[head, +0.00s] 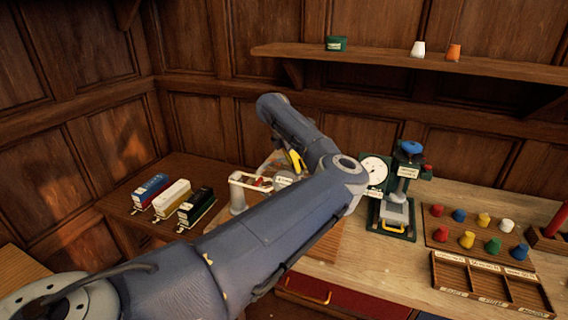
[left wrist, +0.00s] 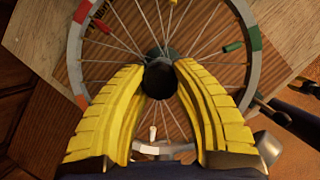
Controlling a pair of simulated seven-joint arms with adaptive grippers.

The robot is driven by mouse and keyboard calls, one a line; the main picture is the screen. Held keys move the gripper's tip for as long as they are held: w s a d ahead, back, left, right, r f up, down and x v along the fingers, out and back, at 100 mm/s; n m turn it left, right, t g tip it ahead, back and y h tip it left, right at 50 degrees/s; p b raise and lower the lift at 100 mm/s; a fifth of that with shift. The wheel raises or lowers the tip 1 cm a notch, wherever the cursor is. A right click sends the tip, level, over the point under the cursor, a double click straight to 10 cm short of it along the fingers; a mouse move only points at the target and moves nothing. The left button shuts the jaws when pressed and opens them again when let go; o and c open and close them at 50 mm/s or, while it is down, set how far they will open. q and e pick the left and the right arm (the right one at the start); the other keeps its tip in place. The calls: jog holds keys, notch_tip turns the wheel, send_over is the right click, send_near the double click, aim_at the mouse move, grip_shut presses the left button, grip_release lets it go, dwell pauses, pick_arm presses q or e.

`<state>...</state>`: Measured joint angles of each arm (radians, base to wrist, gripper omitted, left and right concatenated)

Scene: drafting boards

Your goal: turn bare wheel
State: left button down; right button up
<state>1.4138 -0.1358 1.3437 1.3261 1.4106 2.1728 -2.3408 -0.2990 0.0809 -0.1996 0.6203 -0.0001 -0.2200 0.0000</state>
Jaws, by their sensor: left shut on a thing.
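The bare wheel (left wrist: 72,48) fills much of the left wrist view, with a grey rim, thin spokes and red, green and orange patches on the rim. Its dark round hub (left wrist: 160,78) lies in the middle. My left gripper (left wrist: 160,68) has its yellow ribbed fingers closed on both sides of this hub. In the head view the left gripper (head: 295,160) shows only as a bit of yellow, and my arm hides most of the wheel. Small green (left wrist: 233,47) and red (left wrist: 100,25) pieces sit among the spokes. My right gripper is not in view.
A white stand (head: 238,190) is close to the left gripper. A green press with a dial (head: 374,171) stands to the right. A rack of coloured pegs (head: 467,240) and a wooden tray (head: 490,285) lie farther right.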

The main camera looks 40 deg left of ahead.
pick_arm(q)
jog(key=shift+w+r, duration=0.15)
jog(key=shift+r, duration=0.1)
dwell(0.3)
jog(key=c, duration=1.1)
grip_release()
jog(key=shift+w+d+f, duration=0.1)
jog(key=shift+f, duration=0.05)
jog(key=shift+c, duration=0.2)
jog(key=shift+o, duration=1.2)
jog(key=shift+f, duration=0.1)
jog(key=v, duration=1.2)
